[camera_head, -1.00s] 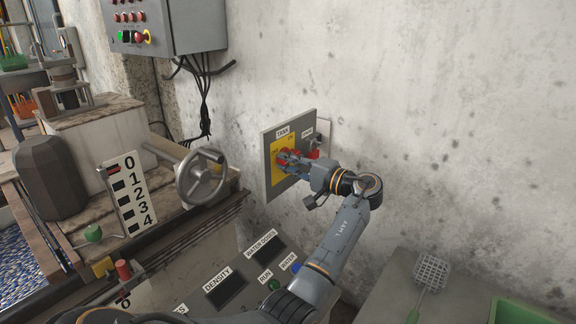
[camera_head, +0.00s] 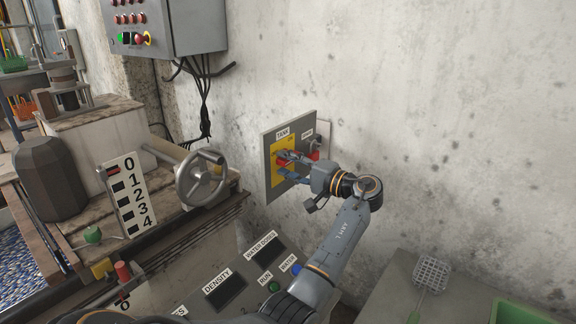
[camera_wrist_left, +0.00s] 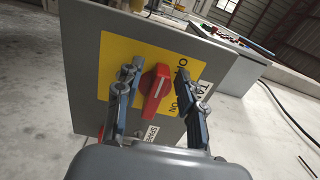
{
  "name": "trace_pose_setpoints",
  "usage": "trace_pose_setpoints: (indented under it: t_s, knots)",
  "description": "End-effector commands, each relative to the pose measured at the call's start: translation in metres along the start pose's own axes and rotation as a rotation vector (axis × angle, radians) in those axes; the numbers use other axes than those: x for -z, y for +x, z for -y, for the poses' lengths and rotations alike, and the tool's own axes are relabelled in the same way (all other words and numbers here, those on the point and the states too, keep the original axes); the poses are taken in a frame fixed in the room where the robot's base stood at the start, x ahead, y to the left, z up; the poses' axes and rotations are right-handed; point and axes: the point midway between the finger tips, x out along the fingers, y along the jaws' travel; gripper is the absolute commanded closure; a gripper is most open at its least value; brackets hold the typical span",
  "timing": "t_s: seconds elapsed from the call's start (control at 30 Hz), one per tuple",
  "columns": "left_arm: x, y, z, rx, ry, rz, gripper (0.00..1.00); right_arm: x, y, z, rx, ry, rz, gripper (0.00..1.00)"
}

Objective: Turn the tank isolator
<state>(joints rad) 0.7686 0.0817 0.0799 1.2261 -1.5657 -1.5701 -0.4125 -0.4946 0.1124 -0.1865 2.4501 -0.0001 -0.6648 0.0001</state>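The tank isolator is a red rotary handle (camera_head: 281,158) on a yellow plate under a label reading TANK, on a grey wall panel. In the left wrist view the handle (camera_wrist_left: 155,90) has a white mark and stands slightly tilted in that picture. My left gripper (camera_head: 283,167) is at the panel. In the wrist view its two fingers (camera_wrist_left: 157,76) are spread on either side of the handle, with a gap visible on both sides. The fingers partly hide the ON and OFF lettering. My right gripper is not in view.
A second red switch (camera_head: 314,155) sits beside the tank isolator, close to my left wrist. A grey handwheel (camera_head: 202,178) stands to the left. A sloped console (camera_head: 240,280) with buttons lies below. A grey control box (camera_head: 165,25) hangs at upper left. The wall right of the panel is bare.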

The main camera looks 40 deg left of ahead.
Motion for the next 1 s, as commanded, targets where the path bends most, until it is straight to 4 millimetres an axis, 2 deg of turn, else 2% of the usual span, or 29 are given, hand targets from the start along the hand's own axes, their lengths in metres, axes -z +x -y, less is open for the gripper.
trace_pose_setpoints:
  t_s: [0.17,0.6,0.8,1.0]
  knots:
    - [0.001,-0.013,0.0,0.0,0.0,-0.003,0.61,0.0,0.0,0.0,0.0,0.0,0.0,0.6]
    - [0.001,-0.1,0.0,-0.001,0.0,-0.002,0.61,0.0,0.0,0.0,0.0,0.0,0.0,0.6]
    - [0.0,-0.118,-0.001,-0.001,0.001,-0.001,0.61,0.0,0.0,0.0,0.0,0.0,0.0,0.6]
    - [0.0,-0.121,-0.001,0.0,0.0,0.0,0.61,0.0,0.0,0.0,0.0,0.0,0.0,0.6]
